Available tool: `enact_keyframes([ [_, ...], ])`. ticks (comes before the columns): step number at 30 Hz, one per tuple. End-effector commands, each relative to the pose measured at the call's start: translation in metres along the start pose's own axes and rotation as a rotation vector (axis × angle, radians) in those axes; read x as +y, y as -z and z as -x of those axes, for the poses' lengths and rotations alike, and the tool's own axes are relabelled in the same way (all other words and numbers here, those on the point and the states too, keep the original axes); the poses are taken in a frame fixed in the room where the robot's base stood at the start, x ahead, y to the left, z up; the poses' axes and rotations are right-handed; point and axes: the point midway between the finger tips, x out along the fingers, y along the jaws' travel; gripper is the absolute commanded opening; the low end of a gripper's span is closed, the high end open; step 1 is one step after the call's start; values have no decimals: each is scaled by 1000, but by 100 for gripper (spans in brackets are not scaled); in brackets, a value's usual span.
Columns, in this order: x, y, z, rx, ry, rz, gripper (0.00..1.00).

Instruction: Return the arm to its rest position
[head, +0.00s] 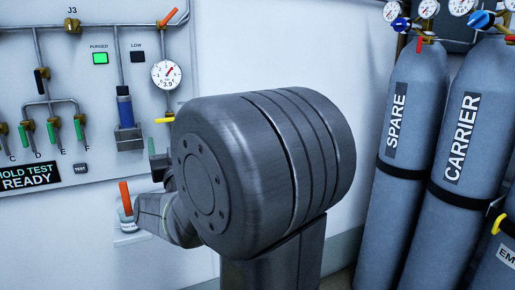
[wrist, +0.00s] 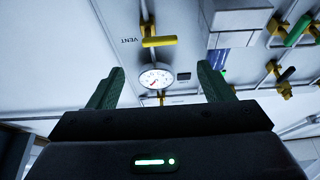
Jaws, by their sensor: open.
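My arm fills the middle of the head view, its large grey joint standing before the wall panel. My gripper (wrist: 160,85) shows in the wrist view with its two green fingers wide apart and nothing between them. Beyond the fingers are a round gauge (wrist: 156,76) and a yellow handle (wrist: 159,42) beside the word VENT. In the head view the gripper itself is mostly hidden behind my arm; a dark green piece near the panel may be part of it.
SPARE (head: 405,150) and CARRIER (head: 468,170) cylinders stand at right. Bare wall lies between.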

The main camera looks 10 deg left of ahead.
Motion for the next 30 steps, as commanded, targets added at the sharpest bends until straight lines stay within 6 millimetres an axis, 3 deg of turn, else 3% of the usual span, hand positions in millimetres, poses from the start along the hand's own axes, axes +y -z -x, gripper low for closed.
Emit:
enact_keyframes([
  [21, 0, 0, -118, 1, -1, 1, 74],
  [26, 0, 0, -135, 0, 0, 2, 74],
  [30, 0, -1, -134, -1, 15, 39, 74],
])
